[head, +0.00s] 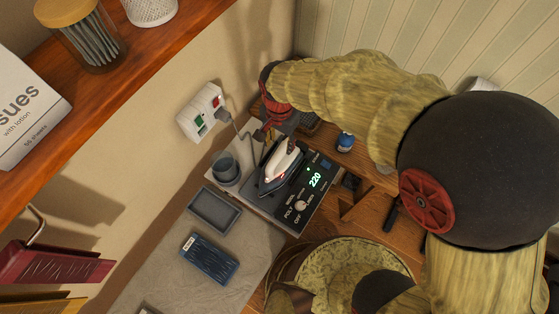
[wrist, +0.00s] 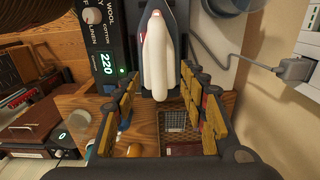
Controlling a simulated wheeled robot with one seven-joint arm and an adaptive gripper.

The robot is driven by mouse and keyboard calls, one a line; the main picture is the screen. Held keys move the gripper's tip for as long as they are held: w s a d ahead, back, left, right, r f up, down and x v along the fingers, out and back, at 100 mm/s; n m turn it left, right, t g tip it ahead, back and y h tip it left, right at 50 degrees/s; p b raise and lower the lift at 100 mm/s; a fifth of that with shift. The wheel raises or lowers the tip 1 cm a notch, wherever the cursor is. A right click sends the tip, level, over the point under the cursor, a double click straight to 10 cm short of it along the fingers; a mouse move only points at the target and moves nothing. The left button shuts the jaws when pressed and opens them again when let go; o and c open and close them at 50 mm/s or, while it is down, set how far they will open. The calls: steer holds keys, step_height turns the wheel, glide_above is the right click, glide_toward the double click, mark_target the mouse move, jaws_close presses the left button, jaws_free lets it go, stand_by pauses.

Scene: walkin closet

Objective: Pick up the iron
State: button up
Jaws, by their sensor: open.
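The iron (head: 280,164), with a white body and dark base, rests on a dark control panel (head: 316,200) reading 220. In the wrist view the iron's white body (wrist: 158,62) points down between the tips of my gripper (wrist: 163,88). My gripper is open, with yellow-padded fingers on both sides of the iron's near end. No contact with it is visible. In the head view my gripper (head: 277,128) is by the iron's upper end, partly hidden by its own wrist.
A grey cup (head: 226,168), a grey tray (head: 215,210) and a dark blue item (head: 209,258) lie left of and below the iron. A wall socket (head: 203,113) holds a plug and cord close by. A blue-white bottle (head: 346,141) stands right. A wooden shelf (head: 110,66) overhangs the upper left.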

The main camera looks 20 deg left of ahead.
mark_target(279, 152)
steer(key=f, duration=0.7)
steer(key=shift+s+f, duration=0.25)
steer(key=shift+f, duration=0.15)
steer(key=c, duration=0.3)
steer(key=c, duration=0.7)
jaws_close()
steer(key=shift+r, duration=0.1)
